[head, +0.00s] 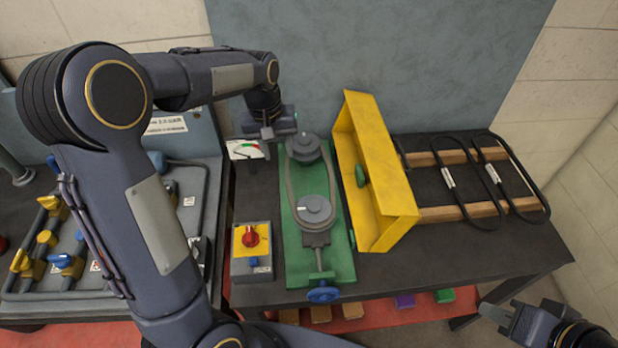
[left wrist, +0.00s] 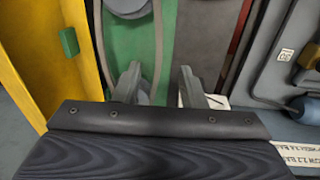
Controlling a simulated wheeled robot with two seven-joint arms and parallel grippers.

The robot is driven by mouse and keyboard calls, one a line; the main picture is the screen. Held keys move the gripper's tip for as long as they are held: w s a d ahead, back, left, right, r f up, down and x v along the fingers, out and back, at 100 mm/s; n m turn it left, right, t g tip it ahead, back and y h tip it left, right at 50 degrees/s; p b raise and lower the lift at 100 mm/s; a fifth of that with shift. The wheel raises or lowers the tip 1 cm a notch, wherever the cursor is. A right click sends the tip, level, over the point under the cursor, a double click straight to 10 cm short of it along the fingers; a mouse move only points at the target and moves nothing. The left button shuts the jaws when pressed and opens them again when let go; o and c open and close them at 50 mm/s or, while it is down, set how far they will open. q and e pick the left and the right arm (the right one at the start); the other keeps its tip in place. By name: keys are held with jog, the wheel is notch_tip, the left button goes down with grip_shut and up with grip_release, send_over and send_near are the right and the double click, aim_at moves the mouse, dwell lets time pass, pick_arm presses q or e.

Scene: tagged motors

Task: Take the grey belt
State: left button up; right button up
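The grey belt (head: 290,184) loops around two grey pulleys, the far pulley (head: 305,148) and the near pulley (head: 314,208), on a green base plate (head: 341,262). A blue handwheel (head: 323,294) sits at the plate's near end. My left gripper (head: 275,140) is at the far left of the plate, by the far pulley. In the left wrist view its two fingers (left wrist: 160,88) are apart, with a strand of the belt (left wrist: 158,45) showing between them; I cannot tell whether they touch it. My right gripper (head: 495,312) is at the lower right, away from the table, its fingers unclear.
A yellow guard (head: 372,160) with a green knob stands right of the plate. Black belts with white tags (head: 459,180) lie on a wooden rack further right. A box with a red knob (head: 251,250) is at the left, and a gauge (head: 246,149) stands behind it.

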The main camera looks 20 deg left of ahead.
pick_arm(q)
jog(key=y, duration=0.1)
send_near(290, 174)
jog(key=shift+f+g, duration=0.3)
jog(key=shift+g, duration=0.1)
notch_tip(290, 174, down, 7)
jog(key=shift+w+f+p, duration=0.1)
jog(key=shift+w+p, duration=0.1)
jog(key=shift+p, duration=0.6)
jog(key=shift+d, duration=0.1)
grip_shut()
